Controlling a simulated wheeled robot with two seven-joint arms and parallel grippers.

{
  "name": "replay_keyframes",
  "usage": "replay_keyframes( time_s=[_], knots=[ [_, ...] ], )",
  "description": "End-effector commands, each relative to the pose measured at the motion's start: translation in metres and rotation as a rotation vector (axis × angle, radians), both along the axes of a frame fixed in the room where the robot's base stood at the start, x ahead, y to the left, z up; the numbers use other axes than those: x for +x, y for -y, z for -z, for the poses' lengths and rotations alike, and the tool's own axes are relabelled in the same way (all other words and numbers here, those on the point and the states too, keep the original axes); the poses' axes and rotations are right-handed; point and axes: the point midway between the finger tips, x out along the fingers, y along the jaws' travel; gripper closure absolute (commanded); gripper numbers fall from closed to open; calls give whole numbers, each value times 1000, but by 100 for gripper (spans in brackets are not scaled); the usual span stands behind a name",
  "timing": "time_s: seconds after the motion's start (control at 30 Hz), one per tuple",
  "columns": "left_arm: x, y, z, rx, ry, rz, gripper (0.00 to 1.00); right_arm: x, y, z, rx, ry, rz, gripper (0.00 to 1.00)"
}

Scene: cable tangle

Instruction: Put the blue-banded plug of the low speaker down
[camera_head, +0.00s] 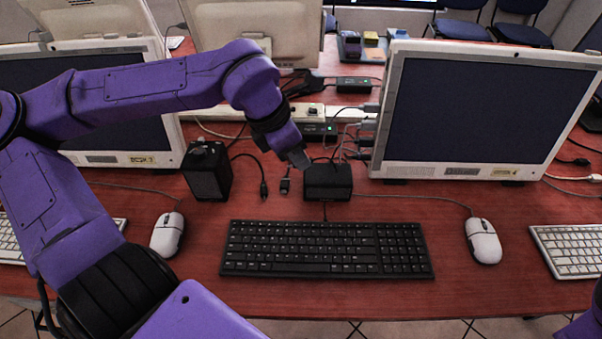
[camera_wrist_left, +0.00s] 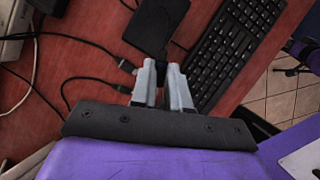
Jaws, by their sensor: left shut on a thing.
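My left gripper (camera_head: 298,160) is over the desk just left of the low black speaker (camera_head: 328,184). In the left wrist view its fingers (camera_wrist_left: 163,72) are shut on a small dark thing, probably the plug; no blue band shows. The low speaker (camera_wrist_left: 157,24) lies just beyond the fingertips there. Two dark cable plugs lie on the desk beside it, one plug (camera_head: 263,190) to the left and another plug (camera_head: 285,186) nearer the gripper. The taller black speaker (camera_head: 207,172) stands further left. My right gripper is not in view.
A black keyboard (camera_head: 325,249) lies in front of the low speaker, with a white mouse (camera_head: 483,241) to its right and another mouse (camera_head: 167,234) to its left. Monitors stand on both sides. Cables and a power strip lie behind. Bare desk shows between the speakers and keyboard.

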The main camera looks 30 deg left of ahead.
Motion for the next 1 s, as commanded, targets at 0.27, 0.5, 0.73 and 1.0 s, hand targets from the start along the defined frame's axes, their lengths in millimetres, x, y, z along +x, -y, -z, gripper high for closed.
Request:
replay_keyframes(
  time_s=[0.27, 0.5, 0.73, 1.0],
  knots=[
    [58, -42, 32, 9, 1, -15, 100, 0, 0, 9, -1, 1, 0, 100],
    [99, -64, 76, 0, -3, -7, 100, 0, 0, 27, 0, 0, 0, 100],
    [116, -76, 102, 1, -2, -6, 100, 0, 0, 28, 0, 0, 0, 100],
    [116, -75, 128, 0, 3, -3, 100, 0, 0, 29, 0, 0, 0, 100]
  ],
)
